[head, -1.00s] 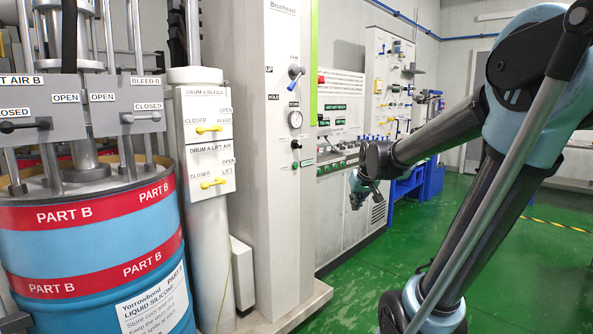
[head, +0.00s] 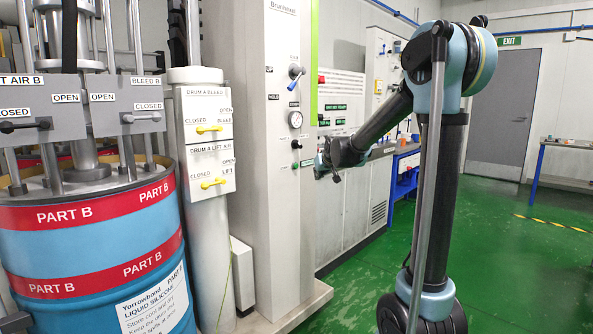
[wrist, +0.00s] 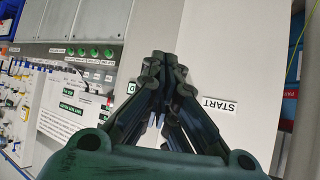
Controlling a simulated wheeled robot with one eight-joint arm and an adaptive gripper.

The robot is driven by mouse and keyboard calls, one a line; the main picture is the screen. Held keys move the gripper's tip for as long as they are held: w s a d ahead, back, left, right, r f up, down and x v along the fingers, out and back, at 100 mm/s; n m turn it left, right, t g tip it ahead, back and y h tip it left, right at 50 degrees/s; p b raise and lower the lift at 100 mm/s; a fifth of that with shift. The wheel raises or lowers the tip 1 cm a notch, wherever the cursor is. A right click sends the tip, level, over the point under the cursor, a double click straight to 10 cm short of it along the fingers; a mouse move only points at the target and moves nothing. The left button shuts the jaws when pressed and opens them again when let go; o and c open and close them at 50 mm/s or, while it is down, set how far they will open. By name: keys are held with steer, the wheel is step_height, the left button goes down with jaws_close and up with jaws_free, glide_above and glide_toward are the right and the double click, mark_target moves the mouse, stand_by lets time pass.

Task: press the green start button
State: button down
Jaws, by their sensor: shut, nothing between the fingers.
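The green start button (head: 295,165) is a small round button low on the front of the tall pale column, with a small label beside it. In the wrist view the START label (wrist: 218,104) shows upside down on a white panel, right of my fingers; the button itself is not clearly visible there and may be behind them. My gripper (head: 321,169) is shut and empty, just right of the column in the head view. The wrist view shows its fingertips together (wrist: 163,62) in front of the white panel. I cannot tell the gap to the button.
The column also carries a pressure gauge (head: 295,119), a black knob (head: 296,144) and a blue-tipped lever (head: 294,77). A blue drum (head: 95,240) and a white cylinder with yellow valves (head: 205,200) stand left. Several green buttons (wrist: 95,53) line a control panel. Green floor is open at right.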

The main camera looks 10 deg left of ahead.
mark_target(296, 166)
steer(key=w+a, duration=0.5)
steer(key=a, duration=0.2)
steer(key=shift+w, duration=0.2)
stand_by(0.4)
stand_by(1.4)
steer(key=shift+w+a, duration=0.15)
steer(key=shift+a, duration=0.15)
steer(key=shift+w+a, duration=0.25)
steer(key=shift+a, duration=0.1)
stand_by(0.8)
steer(key=shift+d, duration=0.1)
stand_by(0.3)
steer(key=shift+s+d, duration=0.5)
steer(key=shift+d, duration=0.1)
steer(key=shift+s+d, duration=0.1)
